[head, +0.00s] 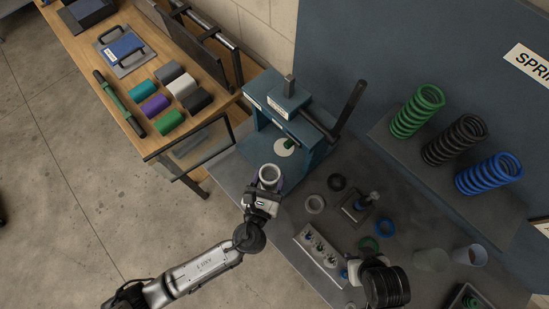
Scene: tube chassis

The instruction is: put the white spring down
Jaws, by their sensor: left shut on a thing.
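My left gripper (264,194) is shut on a white, ring-topped cylindrical thing that looks like the white spring (269,173). It holds the spring with its open end facing up, at the left edge of the grey bench (234,170). The fingers hide the spring's lower part, so I cannot tell whether it touches the bench. A bit of purple shows behind the fingers. My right gripper (372,262) is at the lower right over the bench, seen mostly from above, with its fingers hidden by its dark wrist.
A blue press (290,115) with a dark lever stands behind the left gripper. Large green (417,110), black (454,139) and blue (488,173) springs stand on a shelf at right. Rings, a small fixture (358,207) and a pale block (320,255) occupy the bench.

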